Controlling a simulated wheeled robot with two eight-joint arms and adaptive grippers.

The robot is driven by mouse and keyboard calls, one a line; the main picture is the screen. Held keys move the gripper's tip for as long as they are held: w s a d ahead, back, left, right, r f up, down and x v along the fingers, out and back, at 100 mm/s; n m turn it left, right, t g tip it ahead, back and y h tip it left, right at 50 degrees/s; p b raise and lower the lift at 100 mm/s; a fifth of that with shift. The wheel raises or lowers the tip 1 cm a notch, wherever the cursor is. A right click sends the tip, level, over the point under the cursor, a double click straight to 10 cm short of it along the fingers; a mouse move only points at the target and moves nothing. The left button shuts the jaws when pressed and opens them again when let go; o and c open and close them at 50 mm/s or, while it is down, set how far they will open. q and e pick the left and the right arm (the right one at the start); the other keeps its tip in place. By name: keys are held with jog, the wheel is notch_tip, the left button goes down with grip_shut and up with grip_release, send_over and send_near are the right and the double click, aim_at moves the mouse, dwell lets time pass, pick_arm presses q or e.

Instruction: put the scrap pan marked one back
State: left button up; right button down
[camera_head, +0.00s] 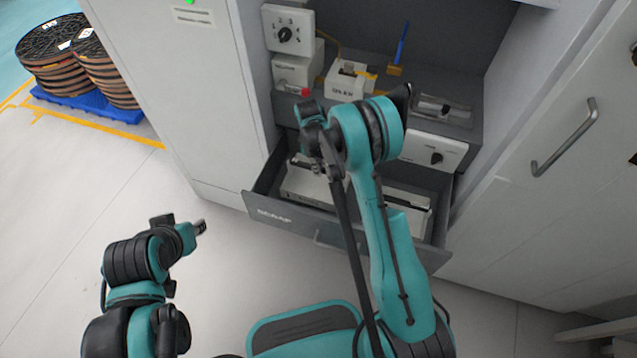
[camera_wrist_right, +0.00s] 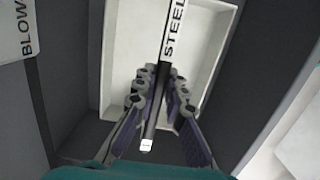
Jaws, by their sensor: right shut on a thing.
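The open drawer (camera_head: 285,222) is marked SCRAP. A white pan (camera_head: 298,188) is inside its left part, and another white pan (camera_head: 408,204) is at its right. My right gripper (camera_head: 316,166) is over the left pan. No number one can be read on either pan. My left gripper (camera_head: 201,228) hangs in front of the cabinet, away from the drawer; its jaw opening is unclear.
Above the drawer, a grey shelf (camera_head: 447,84) carries a dial box (camera_head: 289,31) and small devices. A cabinet door with a handle (camera_head: 566,143) is at the right. Stacked reels (camera_head: 62,60) stand on a blue pallet at the left.

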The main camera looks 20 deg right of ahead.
jog(key=b, duration=0.3)
send_over(320, 186)
jog(key=f, duration=0.5)
jog(key=shift+w+a+f, duration=0.1)
jog(key=shift+a+f, duration=0.15)
jog(key=shift+f, duration=0.15)
jog(key=shift+r+p, duration=0.15)
jog(key=shift+p, duration=0.25)
jog(key=c, duration=1.6)
grip_release()
jog(key=shift+f, duration=0.2)
